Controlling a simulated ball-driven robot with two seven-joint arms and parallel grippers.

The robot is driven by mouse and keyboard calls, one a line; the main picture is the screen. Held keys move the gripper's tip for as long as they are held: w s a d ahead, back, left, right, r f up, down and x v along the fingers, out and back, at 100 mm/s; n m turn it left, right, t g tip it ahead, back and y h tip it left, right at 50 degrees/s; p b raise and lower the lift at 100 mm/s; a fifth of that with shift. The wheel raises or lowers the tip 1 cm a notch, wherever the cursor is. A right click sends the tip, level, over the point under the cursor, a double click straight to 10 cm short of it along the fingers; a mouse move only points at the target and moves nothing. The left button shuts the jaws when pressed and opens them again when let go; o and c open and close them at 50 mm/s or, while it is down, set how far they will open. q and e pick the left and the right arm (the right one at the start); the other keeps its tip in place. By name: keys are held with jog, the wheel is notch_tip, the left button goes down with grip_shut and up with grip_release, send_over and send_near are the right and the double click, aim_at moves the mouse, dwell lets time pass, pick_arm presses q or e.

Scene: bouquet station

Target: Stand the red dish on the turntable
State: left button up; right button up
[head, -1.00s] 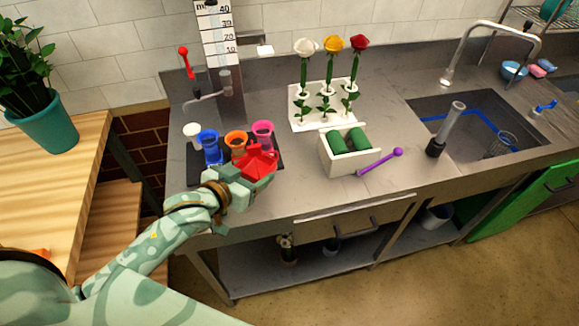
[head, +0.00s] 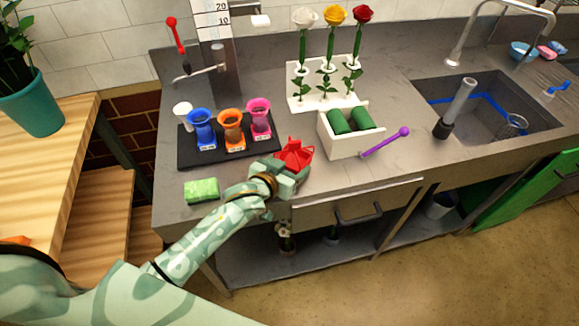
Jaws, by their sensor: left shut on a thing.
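The red dish (head: 296,152) is in my left gripper (head: 288,170), over the front part of the steel counter, between the dark mat and the white box. The gripper is shut on the dish's near side and hides part of it. I cannot tell whether the dish touches the counter. I cannot make out a turntable in the head view. My right gripper is not in view.
Blue, orange and pink cups (head: 231,132) stand on a dark mat (head: 186,152) to the left. A green sponge (head: 201,190) lies in front of it. A white box (head: 345,147) with green rolls and a purple stick (head: 385,143) are to the right. Roses stand behind.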

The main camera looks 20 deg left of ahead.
pick_arm(q)
jog(key=shift+r, duration=0.1)
jog(key=o, duration=2)
